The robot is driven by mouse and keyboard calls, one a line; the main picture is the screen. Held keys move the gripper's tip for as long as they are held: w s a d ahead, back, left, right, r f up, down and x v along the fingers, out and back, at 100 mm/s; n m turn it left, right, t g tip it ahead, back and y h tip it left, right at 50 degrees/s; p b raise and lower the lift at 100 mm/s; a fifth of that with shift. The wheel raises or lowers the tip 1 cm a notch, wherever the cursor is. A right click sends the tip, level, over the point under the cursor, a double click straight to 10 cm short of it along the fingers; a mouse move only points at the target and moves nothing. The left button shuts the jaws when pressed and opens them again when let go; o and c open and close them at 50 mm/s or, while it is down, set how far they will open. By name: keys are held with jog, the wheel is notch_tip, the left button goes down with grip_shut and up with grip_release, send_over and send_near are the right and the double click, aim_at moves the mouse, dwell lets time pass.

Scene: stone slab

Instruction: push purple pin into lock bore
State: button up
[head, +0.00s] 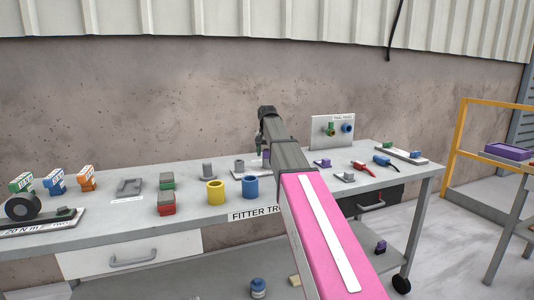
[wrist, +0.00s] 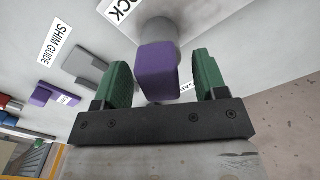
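The purple pin (wrist: 157,72) shows in the wrist view as a rounded block between my gripper's (wrist: 162,85) two green fingers. A gap shows on each side of it, so my gripper is open around the pin and not touching it. A grey round lock body (wrist: 160,35) sits directly behind the pin's far end, beside a label ending in "OCK". I cannot tell how deep the pin sits in the bore. In the head view a bit of purple (head: 266,154) shows beside my arm, which hides most of that spot.
In the wrist view, a grey block (wrist: 85,65) and a purple piece (wrist: 50,95) lie near the "SHIM GUIDE" label. In the head view, yellow (head: 215,192) and blue (head: 251,187) cylinders stand at the bench front. An upright panel (head: 333,132) stands at the back.

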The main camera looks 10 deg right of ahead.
jog(key=shift+r, duration=0.1)
notch_tip(320, 180, up, 11)
jog(key=shift+f, duration=0.2)
dwell(0.4)
